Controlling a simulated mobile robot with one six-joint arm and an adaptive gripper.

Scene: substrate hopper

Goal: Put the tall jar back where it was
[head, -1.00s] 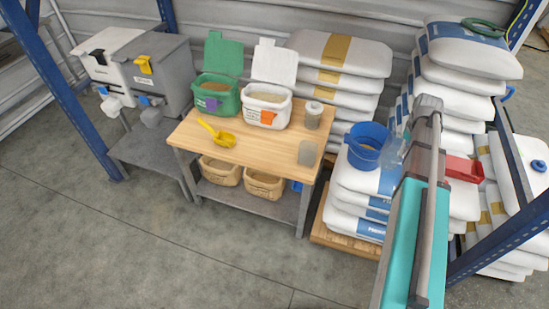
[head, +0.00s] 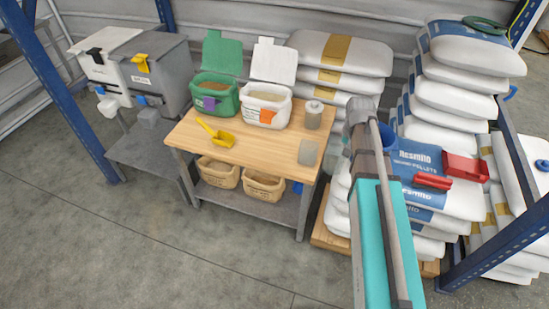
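A clear jar with a white lid and greyish contents (head: 314,115) stands upright at the back right of the wooden table (head: 240,150). A second clear, greyish container (head: 308,152) stands in front of it near the table's right edge. I cannot tell for certain which of them is the tall jar. My arm crosses the view just right of the table. My gripper is hidden behind my arm, so I cannot see whether it holds anything.
A green bin (head: 214,107), a white bin (head: 262,118) and a yellow scoop (head: 222,138) are on the table. Stacked sacks (head: 440,195) rise to the right, with a red scoop (head: 433,181) on them. Two hoppers (head: 155,80) stand left. The front floor is clear.

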